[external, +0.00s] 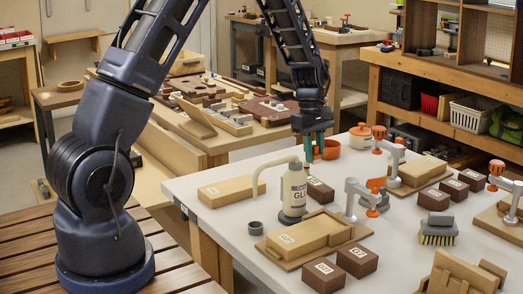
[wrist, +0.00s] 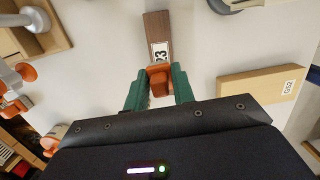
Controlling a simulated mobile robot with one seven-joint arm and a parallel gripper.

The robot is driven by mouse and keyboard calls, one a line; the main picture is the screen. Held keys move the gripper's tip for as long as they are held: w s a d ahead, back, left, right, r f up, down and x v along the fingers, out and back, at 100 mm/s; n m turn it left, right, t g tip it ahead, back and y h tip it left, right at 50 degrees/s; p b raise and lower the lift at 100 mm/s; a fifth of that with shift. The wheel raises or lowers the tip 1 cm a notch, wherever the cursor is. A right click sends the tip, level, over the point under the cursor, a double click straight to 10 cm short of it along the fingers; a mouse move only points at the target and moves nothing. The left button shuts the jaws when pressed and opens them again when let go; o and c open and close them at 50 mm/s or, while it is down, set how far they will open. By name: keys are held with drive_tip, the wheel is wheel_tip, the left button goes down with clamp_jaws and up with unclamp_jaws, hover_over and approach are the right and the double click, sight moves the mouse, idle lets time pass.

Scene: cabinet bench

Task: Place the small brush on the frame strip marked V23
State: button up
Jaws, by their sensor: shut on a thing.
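My gripper (wrist: 158,82) has green fingers, closed on a small orange-brown piece (wrist: 158,76), which I take to be the small brush. No bristles show on it. In the wrist view, a dark brown strip (wrist: 157,24) lies just beyond the fingertips. Its white label is partly covered by the held piece; only "23" reads clearly. A dark labelled block (external: 320,190) behind the glue bottle may be the same strip.
A glue bottle (external: 294,188) stands near my gripper. A grey brush (external: 438,231) lies at the right. A pale labelled block (wrist: 262,85) lies right of the strip. Orange-tipped clamps (external: 364,196) and other dark blocks (external: 357,260) stand around.

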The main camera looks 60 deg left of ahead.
sight(313, 181)
drive_tip(key=shift+f, duration=2.6)
drive_tip(key=shift+f, duration=0.1)
drive_tip(key=o, duration=1)
drive_tip(key=shift+c, duration=0.2)
